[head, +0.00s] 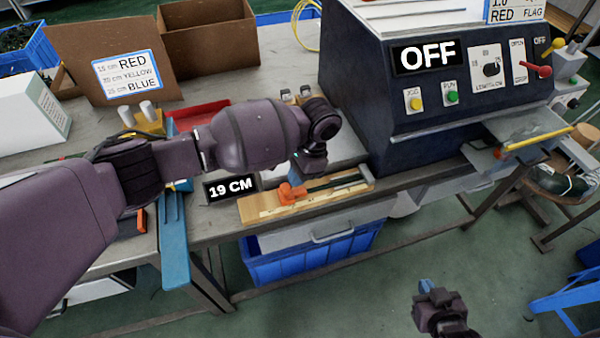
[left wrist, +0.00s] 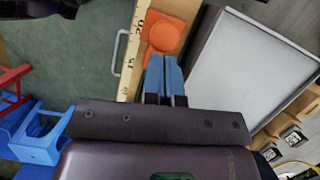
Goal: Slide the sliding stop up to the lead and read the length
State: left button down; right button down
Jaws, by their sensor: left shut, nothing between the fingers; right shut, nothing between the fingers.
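The wooden measuring board (head: 270,207) lies along the bench's front edge, with a ruler scale that shows 15 and 20 in the left wrist view (left wrist: 133,50). The orange sliding stop (head: 290,192) sits on the board; it also shows in the left wrist view (left wrist: 165,34). A dark, straight lead (head: 338,182) lies along the board to the right of the stop. A sign (head: 230,188) reads 19 CM. My left gripper (head: 296,170) is shut and empty, its blue fingertips (left wrist: 164,66) close beside the stop; contact is unclear. My right gripper (head: 428,288) is shut and empty, away from the bench.
The machine (head: 440,110) behind the board shows OFF. A blue crate (head: 310,262) stands under the bench. Cardboard boxes (head: 210,45), a colour-length card (head: 128,77) and a red tray (head: 200,115) are at the back left. The floor around my right gripper is clear.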

pick_arm(q)
jog(key=shift+a, duration=0.1)
pick_arm(e)
jog(key=shift+r, duration=0.1)
